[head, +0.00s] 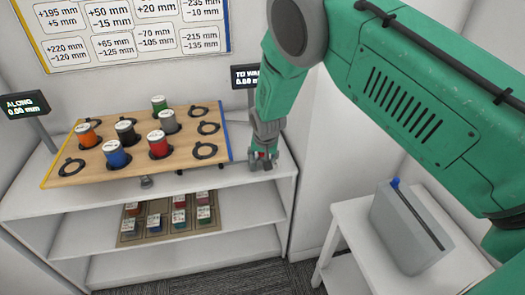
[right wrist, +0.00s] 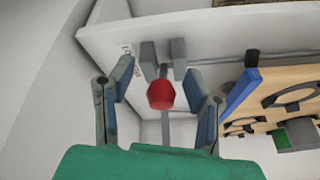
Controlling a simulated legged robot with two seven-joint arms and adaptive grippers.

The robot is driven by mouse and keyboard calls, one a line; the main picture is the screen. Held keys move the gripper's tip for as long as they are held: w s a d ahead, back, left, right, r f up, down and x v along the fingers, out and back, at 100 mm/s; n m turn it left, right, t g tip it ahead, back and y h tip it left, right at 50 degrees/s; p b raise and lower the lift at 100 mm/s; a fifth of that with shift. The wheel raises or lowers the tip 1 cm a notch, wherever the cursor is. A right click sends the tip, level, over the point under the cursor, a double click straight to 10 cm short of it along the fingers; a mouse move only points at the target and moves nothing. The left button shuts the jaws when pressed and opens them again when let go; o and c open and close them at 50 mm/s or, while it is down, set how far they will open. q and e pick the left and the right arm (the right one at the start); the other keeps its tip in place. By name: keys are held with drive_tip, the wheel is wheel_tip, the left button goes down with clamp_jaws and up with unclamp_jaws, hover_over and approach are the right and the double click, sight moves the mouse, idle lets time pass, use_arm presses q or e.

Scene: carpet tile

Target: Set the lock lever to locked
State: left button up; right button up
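The lock lever (right wrist: 161,95) has a red knob on a thin grey stem and shows in the right wrist view, between two spread fingers. My right gripper (right wrist: 159,82) is open around the red knob, with a visible gap on each side. In the head view my right gripper (head: 262,162) points down at the shelf top just right of the board, and only a speck of red shows between its fingers. Two grey blocks (right wrist: 178,57) stand beside the stem. Which end is locked cannot be read. My left gripper is not in view.
The wooden board (head: 70,178) with coloured cans and black rings lies left of my right gripper; its blue edge (right wrist: 240,92) is close. A small sign (head: 245,75) stands behind. A grey slotted box (head: 408,230) with a blue knob sits on the right side table.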

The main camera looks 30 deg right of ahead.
drive_tip(key=shift+w+r, duration=0.15)
drive_tip(key=shift+r, duration=0.25)
drive_tip(key=shift+w+r, duration=0.15)
drive_tip(key=v, duration=1.1)
drive_tip(key=shift+s+a+r, duration=0.2)
drive_tip(key=shift+s+r, duration=0.05)
drive_tip(key=shift+s, duration=0.1)
drive_tip(key=shift+d, duration=0.2)
drive_tip(key=s+d+f+n+g+b, duration=0.1)
drive_tip(key=s+f+n+g, duration=0.15)
drive_tip(key=s+f, duration=1.25)
drive_tip(key=s+a+f+n, duration=0.1)
drive_tip(key=s+f+n, duration=0.1)
drive_tip(key=s, duration=1)
drive_tip(key=s+a+f+n+g+y+b, duration=0.1)
drive_tip(key=s+f+n, duration=0.2)
drive_tip(key=s, duration=0.9)
drive_tip(key=shift+f, duration=0.75)
